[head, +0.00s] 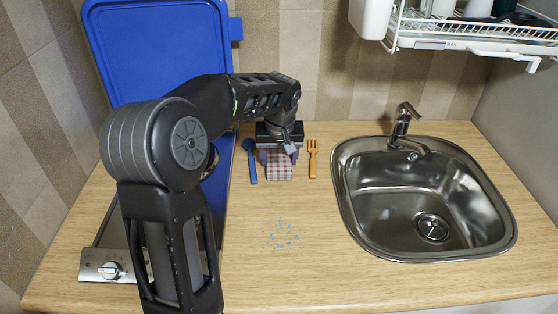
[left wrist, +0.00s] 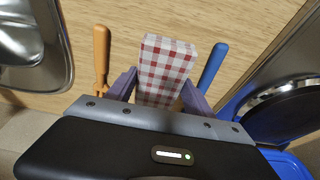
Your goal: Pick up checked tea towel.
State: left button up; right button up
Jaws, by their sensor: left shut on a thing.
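The checked tea towel (head: 279,170), red and white, is on the wooden counter near the back wall, between a blue spoon and an orange fork. It also shows in the left wrist view (left wrist: 165,68), between the purple-grey fingers. My left gripper (head: 278,153) reaches down over it from above and is shut on the towel. In the left wrist view the fingers of the left gripper (left wrist: 158,88) sit on either side of it. The towel's rear part is hidden under the gripper in the head view. My right gripper is in neither view.
The blue spoon (head: 250,160) lies left of the towel and the orange fork (head: 312,158) right of it. A steel sink (head: 430,195) is at right, under a dish rack (head: 470,35). A blue lid (head: 160,50) stands raised at left. Bluish crumbs (head: 283,237) dot the front counter.

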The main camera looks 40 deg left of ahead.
aim_at(279, 159)
pick_arm(q)
notch_tip(279, 159, up, 10)
dwell(0.5)
dwell(0.4)
